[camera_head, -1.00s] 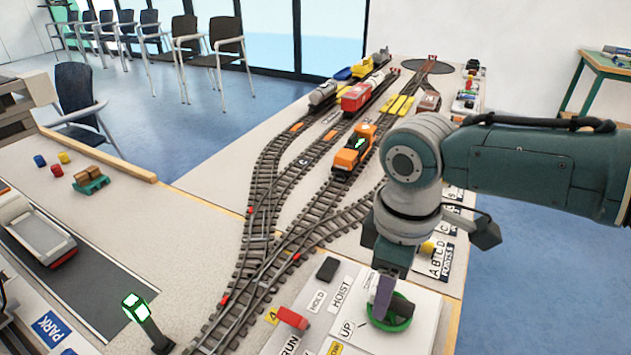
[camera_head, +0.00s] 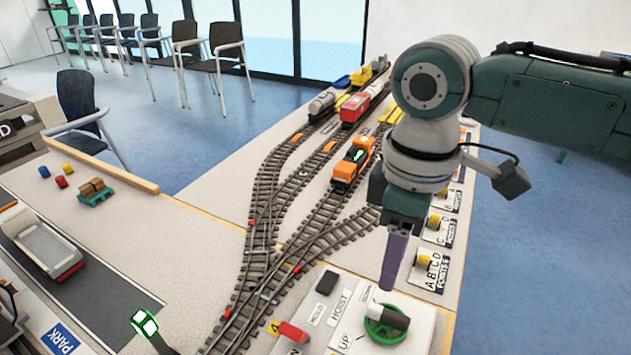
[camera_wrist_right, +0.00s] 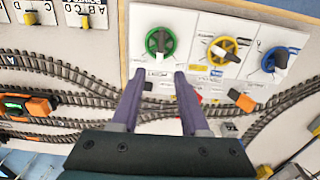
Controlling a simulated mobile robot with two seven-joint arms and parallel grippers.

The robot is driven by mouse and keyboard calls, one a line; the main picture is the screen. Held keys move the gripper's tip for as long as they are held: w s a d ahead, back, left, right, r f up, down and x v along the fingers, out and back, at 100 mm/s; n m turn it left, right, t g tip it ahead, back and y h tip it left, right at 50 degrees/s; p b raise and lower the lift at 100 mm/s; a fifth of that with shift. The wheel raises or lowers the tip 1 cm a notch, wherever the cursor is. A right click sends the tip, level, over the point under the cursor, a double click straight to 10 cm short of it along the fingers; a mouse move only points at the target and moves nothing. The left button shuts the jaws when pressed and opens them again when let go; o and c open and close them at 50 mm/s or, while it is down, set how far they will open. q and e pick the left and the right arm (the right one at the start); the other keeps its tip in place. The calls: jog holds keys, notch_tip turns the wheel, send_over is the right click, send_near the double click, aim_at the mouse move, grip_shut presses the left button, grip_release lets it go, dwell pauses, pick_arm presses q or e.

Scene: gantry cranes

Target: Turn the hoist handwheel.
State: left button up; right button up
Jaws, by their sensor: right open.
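The hoist handwheel is a green wheel (camera_head: 386,322) with a black and white handle across it, on a pale panel beside the labels HOIST and UP. It also shows in the right wrist view as a green ring (camera_wrist_right: 160,43) at the top centre. My right gripper (camera_head: 392,285) is above the wheel in the head view, apart from it. In the right wrist view its two purple fingers (camera_wrist_right: 156,82) are spread, with nothing between them, just below the wheel. My left gripper is not in view.
A red lever (camera_head: 293,332) and a black block (camera_head: 326,282) are on the panel left of the wheel. In the wrist view, a yellow wheel (camera_wrist_right: 224,51) and a blue wheel (camera_wrist_right: 275,62) sit to the right. Model tracks with an orange locomotive (camera_head: 351,167) lie beyond.

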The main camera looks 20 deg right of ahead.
aim_at(387, 311)
jog(key=s+d+f+t+y+b, duration=0.1)
jog(key=s+d+t+y+b, duration=0.25)
jog(key=b, duration=0.55)
pick_arm(q)
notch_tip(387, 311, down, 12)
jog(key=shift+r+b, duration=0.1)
jog(key=shift+b, duration=1.15)
pick_arm(e)
jog(key=shift+h, duration=0.25)
jog(key=x, duration=0.9)
jog(key=shift+s+a+f, duration=0.15)
jog(key=shift+a+f, duration=0.05)
jog(key=shift+f, duration=0.05)
grip_shut()
